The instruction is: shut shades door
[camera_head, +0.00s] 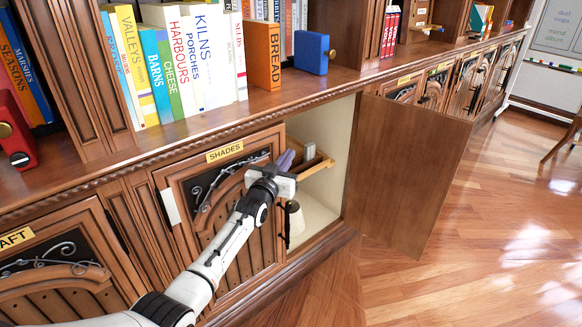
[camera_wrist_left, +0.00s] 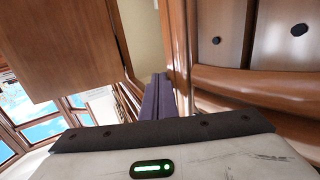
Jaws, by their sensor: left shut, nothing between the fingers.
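The SHADES label (camera_head: 225,151) sits on the cabinet front, above a carved door panel (camera_head: 235,235) that lies flush with the front. To its right the cabinet is open, and a plain brown door (camera_head: 410,170) stands swung out to the right. A brown panel, apparently this door, also shows in the left wrist view (camera_wrist_left: 75,40). My left gripper (camera_head: 285,160) is at the opening's left edge, its purple fingers (camera_wrist_left: 155,97) closed together and empty. It is apart from the swung-out door. Whether it touches the carved panel is unclear. My right gripper is not in view.
Inside the opening are a small wooden tray (camera_head: 318,166) and a cream lampshade-like object (camera_head: 295,220), partly hidden. Books (camera_head: 180,60) and a blue box (camera_head: 312,53) stand on the ledge above. Wooden floor (camera_head: 500,240) is clear to the right.

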